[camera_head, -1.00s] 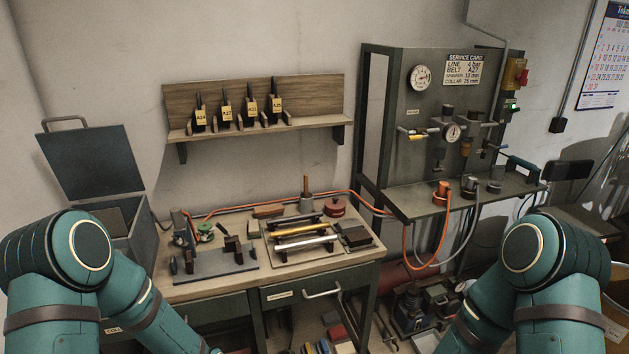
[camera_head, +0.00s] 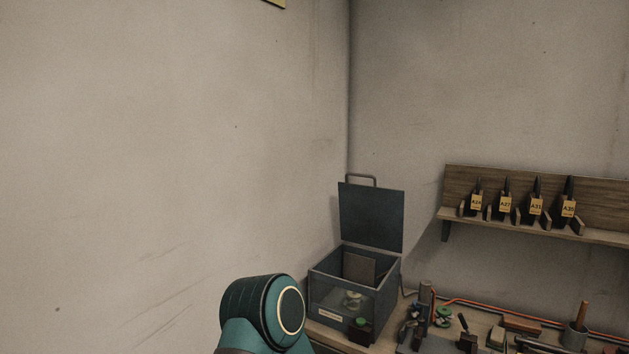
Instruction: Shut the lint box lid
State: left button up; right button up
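The lint box (camera_head: 326,284) is a dark grey box with a clear-looking front panel and a small label, standing in the corner at the left end of the bench. Its lid (camera_head: 371,217) is open and stands upright at the back, with a bar handle (camera_head: 361,178) along its top edge. A flat panel and a few small pale and green items show in or behind the front of the box. A teal joint of my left arm shows in front and to the left of the box. Neither gripper is in view.
A wooden shelf (camera_head: 457,214) with several tagged black items is on the wall to the right. The bench right of the box holds small fixtures, a green-topped part (camera_head: 443,316) and an orange hose (camera_head: 500,312).

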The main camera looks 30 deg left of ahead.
aim_at(372, 216)
jog(key=j+u, duration=0.1)
jog(key=u, duration=0.6)
